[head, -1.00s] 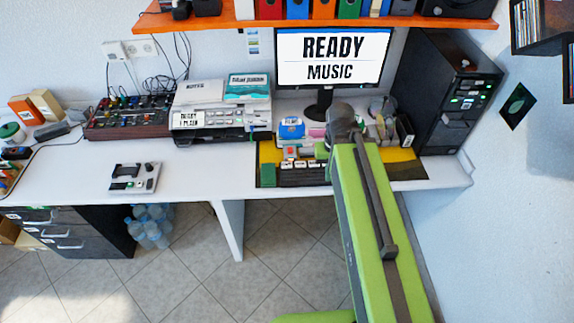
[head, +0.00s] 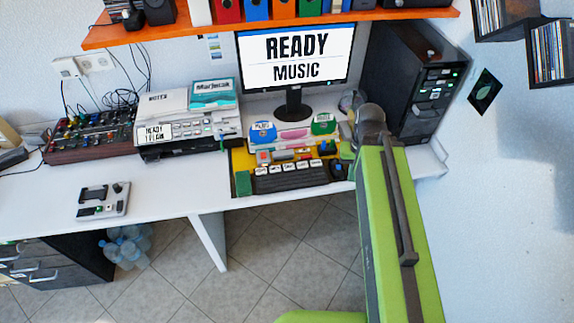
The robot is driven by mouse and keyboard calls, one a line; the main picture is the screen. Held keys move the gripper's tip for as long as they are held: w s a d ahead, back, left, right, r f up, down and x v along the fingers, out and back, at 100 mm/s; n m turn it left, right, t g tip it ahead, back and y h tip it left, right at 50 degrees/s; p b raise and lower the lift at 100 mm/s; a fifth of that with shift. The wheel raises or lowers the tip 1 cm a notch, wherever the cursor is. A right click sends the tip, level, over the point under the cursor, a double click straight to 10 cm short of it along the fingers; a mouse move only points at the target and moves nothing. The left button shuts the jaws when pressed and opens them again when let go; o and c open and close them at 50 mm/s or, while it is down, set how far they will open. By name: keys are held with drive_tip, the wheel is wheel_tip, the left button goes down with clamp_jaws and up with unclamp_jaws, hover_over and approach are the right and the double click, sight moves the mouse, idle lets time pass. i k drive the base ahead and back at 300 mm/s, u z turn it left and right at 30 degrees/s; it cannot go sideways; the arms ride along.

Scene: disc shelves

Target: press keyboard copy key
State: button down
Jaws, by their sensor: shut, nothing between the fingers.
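The keyboard (head: 290,178) is black with a row of white labelled keys along its back edge. It lies on a yellow mat on the desk, in front of the monitor. The key labels are too small to read, so I cannot tell which one is copy. My gripper (head: 346,151) is shut and empty, just right of the keyboard and over the mat's right side. It is partly hidden behind my own grey wrist and green arm. It looks apart from the keys; its exact height cannot be told.
The monitor (head: 295,58) reads "READY MUSIC". Blue and green containers stand behind the keyboard, and a dark mouse-like item (head: 338,170) is right of it. A printer (head: 188,125) is at left, a black tower (head: 415,90) at right. An orange shelf (head: 200,30) hangs above.

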sight(259, 171)
drive_tip(key=u, duration=0.2)
drive_tip(key=k, duration=0.1)
drive_tip(key=z, duration=2.45)
drive_tip(key=k, duration=1.9)
drive_tip(key=u, duration=2.75)
drive_tip(key=i, duration=1)
drive_tip(key=u, duration=0.1)
